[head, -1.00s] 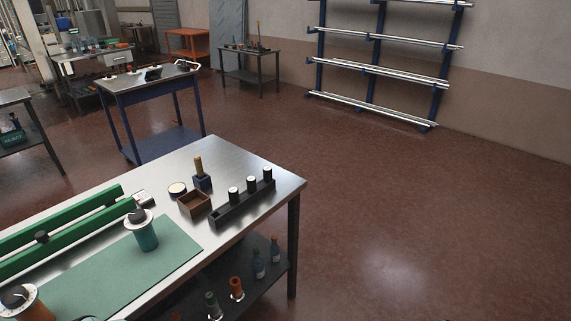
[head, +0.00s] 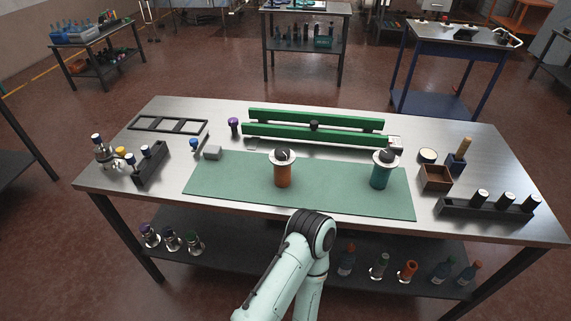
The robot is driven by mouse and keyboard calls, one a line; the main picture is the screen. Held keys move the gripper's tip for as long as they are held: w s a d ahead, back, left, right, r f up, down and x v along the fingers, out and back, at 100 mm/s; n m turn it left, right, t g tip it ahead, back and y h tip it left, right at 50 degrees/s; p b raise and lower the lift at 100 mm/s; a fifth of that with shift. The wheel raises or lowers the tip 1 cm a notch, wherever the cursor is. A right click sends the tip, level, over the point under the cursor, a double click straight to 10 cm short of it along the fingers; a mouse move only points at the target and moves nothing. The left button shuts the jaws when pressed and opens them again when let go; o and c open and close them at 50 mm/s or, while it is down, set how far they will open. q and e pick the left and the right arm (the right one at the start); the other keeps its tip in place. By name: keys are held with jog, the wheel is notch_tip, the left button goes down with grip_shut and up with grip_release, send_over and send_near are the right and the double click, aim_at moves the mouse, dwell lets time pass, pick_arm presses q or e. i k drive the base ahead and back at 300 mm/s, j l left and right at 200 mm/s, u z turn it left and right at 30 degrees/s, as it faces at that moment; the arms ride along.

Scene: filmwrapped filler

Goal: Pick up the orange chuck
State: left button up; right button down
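An orange chuck (head: 283,175) with a pale, dark-topped collar stands upright on the green mat (head: 235,186), near the middle of the workbench. A smaller orange piece (head: 407,269) stands on the lower shelf, at the right. One of my arms rises from the bottom centre, and its dark joint is below the mat's front edge in the picture. Neither gripper shows, so I cannot see what they hold.
A green rail fixture (head: 314,131) lies behind the mat. Black racks stand at the left (head: 150,163) and right (head: 488,208) of the metal bench (head: 455,140). An open brown box (head: 435,180) is right of the mat. Several pieces stand on the lower shelf (head: 290,262).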

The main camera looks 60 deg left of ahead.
aim_at(282, 169)
jog(key=u, duration=2)
